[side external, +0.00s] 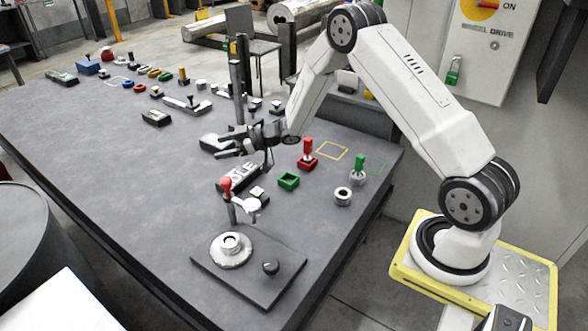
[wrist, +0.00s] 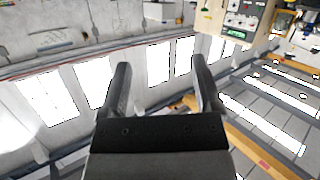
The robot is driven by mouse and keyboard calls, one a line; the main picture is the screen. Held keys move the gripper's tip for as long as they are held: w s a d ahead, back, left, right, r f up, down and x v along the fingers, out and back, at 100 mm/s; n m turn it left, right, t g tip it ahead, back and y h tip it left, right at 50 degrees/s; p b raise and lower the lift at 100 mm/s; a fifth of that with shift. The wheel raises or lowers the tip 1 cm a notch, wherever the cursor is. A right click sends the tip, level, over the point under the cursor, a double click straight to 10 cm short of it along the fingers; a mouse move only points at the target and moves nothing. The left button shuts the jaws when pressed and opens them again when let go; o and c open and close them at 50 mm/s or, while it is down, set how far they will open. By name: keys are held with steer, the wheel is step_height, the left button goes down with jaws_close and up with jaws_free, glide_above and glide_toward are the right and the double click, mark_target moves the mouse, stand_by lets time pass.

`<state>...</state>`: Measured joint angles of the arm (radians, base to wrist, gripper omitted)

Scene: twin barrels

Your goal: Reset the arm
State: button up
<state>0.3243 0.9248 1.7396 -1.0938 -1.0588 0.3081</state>
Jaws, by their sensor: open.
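My gripper (side external: 236,141) is over the middle of the grey workbench (side external: 95,150) in the side view, pointing left, with the arm bent down from a high elbow. It is open with nothing between its fingers. In the wrist view the two dark fingers (wrist: 160,64) stand apart, with the far wall and bright windows behind them. The gripper appears to be above the bench top, but its exact height is hard to tell.
A dark post (side external: 238,85) rises close behind my gripper. Several small parts line the back. The bench's left front is clear.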

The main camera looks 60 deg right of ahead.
steer(key=s+a+r+m+g+h, duration=0.2)
steer(key=s+m+g+h, duration=0.2)
steer(key=s, duration=1)
steer(key=s+a+r+m+g+h, duration=0.2)
steer(key=s+m+g+h, duration=0.2)
steer(key=s, duration=1.1)
steer(key=shift+a+g+h, duration=0.3)
steer(key=shift+a+g, duration=0.05)
steer(key=shift+g, duration=0.45)
